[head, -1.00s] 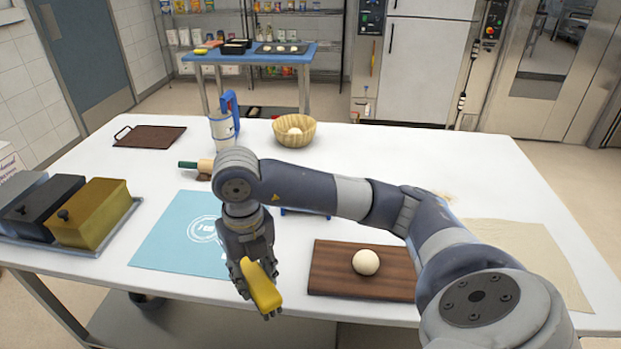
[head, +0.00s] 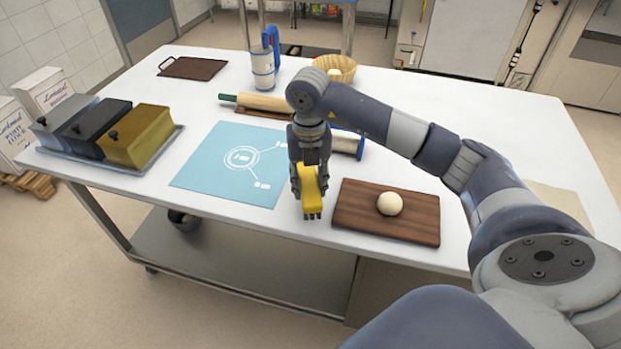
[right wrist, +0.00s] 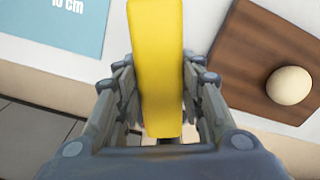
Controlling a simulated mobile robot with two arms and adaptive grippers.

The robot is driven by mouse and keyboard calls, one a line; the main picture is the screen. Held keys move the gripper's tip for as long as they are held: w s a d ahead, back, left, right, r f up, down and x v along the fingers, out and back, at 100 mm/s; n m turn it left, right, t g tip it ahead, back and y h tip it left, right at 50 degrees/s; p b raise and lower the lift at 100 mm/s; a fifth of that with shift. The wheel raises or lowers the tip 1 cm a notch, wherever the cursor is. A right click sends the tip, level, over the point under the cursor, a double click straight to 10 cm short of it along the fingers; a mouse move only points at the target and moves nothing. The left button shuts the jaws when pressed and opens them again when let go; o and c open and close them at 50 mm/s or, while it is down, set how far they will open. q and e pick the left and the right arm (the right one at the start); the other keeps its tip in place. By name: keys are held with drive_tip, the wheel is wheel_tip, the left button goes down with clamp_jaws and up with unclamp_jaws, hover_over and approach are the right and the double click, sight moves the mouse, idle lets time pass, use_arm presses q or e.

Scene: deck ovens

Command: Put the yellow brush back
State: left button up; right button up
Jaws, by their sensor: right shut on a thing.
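The yellow brush (head: 311,182) is in my right gripper (head: 309,190), which is shut on it. In the head view they are at the front edge of the white table, between the blue mat and the wooden board. In the right wrist view the yellow brush (right wrist: 157,70) stands between the fingers (right wrist: 160,105) and reaches up past the top edge. I cannot tell whether its lower end touches the table. My left gripper is not in view.
A wooden board (head: 362,216) with a dough ball (head: 390,203) lies right of the gripper. A blue mat (head: 205,180) lies left. Behind are a rolling pin (head: 262,102), a blue-handled container (head: 263,70) and a basket (head: 347,66). Lidded boxes (head: 138,136) stand at the left.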

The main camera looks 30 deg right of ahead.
sight(310, 171)
drive_tip(key=shift+w+d+f+p, duration=0.1)
drive_tip(key=shift+w+d+p, duration=0.1)
drive_tip(key=shift+w+d, duration=0.4)
drive_tip(key=shift+w+d+p, duration=0.15)
drive_tip(key=shift+w+d, duration=0.2)
drive_tip(key=shift+w, duration=0.3)
wheel_tip(310, 171, down, 3)
drive_tip(key=shift+r+p, duration=0.2)
drive_tip(key=shift+p, duration=0.4)
drive_tip(key=shift+f, duration=0.55)
drive_tip(key=o, duration=0.6)
drive_tip(key=shift+f, duration=0.2)
drive_tip(key=o, duration=0.4)
drive_tip(key=shift+r, duration=0.1)
